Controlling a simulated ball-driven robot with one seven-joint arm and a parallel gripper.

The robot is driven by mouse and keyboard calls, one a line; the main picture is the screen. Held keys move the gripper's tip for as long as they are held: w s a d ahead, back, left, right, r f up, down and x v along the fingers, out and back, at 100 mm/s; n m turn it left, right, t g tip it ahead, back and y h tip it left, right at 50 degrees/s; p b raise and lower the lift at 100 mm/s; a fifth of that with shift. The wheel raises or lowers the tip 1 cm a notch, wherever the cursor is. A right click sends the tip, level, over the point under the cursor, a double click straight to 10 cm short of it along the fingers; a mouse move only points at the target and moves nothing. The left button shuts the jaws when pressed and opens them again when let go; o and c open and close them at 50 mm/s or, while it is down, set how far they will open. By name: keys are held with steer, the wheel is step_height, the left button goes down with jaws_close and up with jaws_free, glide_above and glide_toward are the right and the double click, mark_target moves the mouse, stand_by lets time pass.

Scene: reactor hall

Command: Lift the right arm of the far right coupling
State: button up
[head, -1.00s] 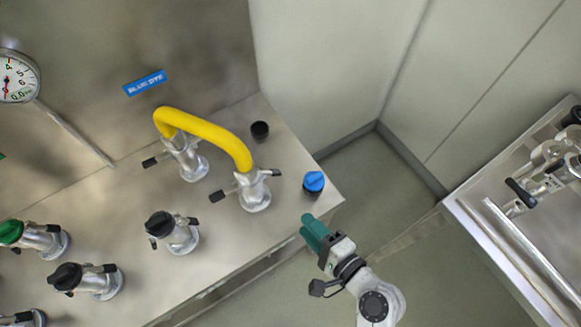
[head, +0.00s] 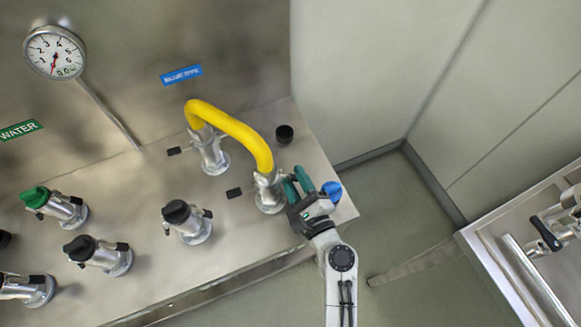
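The far right coupling (head: 268,196) is a silver upright fitting on the steel bench, with the right end of a yellow hose (head: 235,128) on top. Its left arm, with a black grip (head: 234,193), sticks out to the left. Its right arm is mostly hidden at my gripper. My gripper (head: 297,183) has green fingers and is right beside the coupling's right side. The fingers look apart, with a small gap between them. I cannot tell whether they touch the right arm.
A blue cap (head: 332,190) is just right of my gripper, near the bench edge. A black cap (head: 284,134) stands behind. A second coupling (head: 211,157) holds the hose's other end. Several capped couplings stand left. Another bench (head: 520,235) is at right, across open floor.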

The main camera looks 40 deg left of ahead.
mark_target(292, 174)
steer(key=shift+x, duration=1.6)
jaws_close()
